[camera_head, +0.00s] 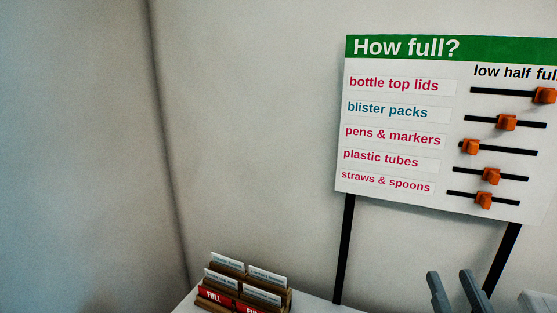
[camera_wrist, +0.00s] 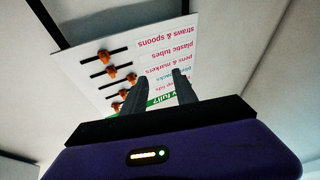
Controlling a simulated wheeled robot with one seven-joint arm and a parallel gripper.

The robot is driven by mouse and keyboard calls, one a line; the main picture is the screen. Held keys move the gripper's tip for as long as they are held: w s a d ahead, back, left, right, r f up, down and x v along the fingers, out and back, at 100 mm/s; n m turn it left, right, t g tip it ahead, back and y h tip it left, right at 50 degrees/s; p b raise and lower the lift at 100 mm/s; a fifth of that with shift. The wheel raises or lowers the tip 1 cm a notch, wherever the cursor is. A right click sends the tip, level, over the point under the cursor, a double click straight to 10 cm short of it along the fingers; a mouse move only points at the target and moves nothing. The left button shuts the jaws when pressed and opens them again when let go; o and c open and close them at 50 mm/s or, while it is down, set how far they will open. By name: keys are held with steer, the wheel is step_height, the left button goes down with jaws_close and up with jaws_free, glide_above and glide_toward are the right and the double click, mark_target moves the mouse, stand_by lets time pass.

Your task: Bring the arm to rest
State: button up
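The rest of my arm is almost wholly out of the head view.
The "How full?" board (camera_head: 400,61) stands on black legs with several orange sliders, the bottle top lids slider (camera_head: 545,95) farthest right and the pens & markers slider (camera_head: 470,146) farthest left. A wooden card holder (camera_head: 243,294) sits on a white surface (camera_head: 320,306).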

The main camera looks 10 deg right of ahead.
steer(key=s+a+f+g+y, duration=0.2)
steer(key=s+a+f, duration=0.3)
steer(key=s+f, duration=0.5)
steer(key=s+a+f+n+g+y, duration=0.1)
steer(key=s+a+f+g+y, duration=0.2)
steer(key=s+a+f, duration=0.3)
steer(key=s+f+g, duration=0.1)
steer(key=s+f, duration=0.3)
steer(key=s, duration=0.5)
steer(key=shift+s+f+n, duration=0.2)
steer(key=shift+f+n, duration=0.1)
